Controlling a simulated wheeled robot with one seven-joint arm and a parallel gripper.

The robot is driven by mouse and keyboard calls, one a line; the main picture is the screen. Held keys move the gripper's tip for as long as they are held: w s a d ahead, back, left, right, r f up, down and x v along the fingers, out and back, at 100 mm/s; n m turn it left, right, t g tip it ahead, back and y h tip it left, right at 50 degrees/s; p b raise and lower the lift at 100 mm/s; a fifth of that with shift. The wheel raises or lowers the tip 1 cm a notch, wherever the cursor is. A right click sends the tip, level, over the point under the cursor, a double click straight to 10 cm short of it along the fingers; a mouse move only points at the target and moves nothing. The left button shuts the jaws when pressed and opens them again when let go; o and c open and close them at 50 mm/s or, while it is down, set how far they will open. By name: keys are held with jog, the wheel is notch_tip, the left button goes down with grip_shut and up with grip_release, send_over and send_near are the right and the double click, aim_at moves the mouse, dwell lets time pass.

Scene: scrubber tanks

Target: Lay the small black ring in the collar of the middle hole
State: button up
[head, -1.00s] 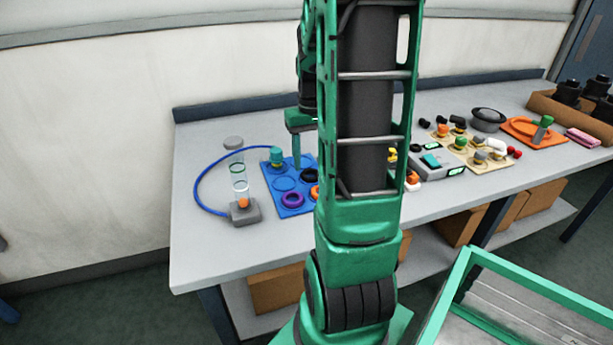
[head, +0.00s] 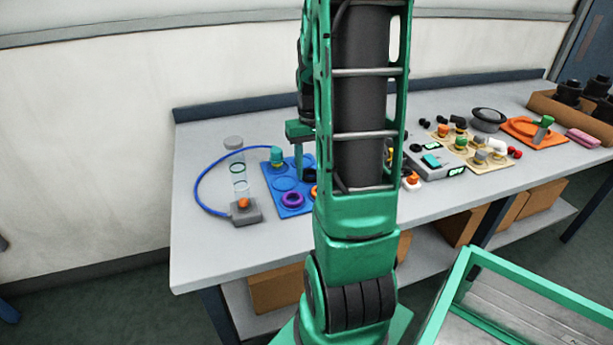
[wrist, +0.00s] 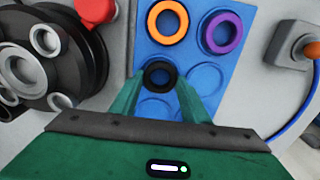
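The small black ring (wrist: 160,75) lies on the blue board (wrist: 205,75) in the wrist view, between the two fingers of my open gripper (wrist: 160,80). Whether the fingers touch it I cannot tell. In the wrist view a black round part with several grey-collared holes (wrist: 22,67) stands at the left.
An orange ring (wrist: 167,22) and a purple ring (wrist: 222,32) lie on the board near the black one. A red knob (wrist: 96,8) is at the upper left.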

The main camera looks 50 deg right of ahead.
jog(key=shift+c, duration=1.3)
jog(key=shift+r, duration=2.5)
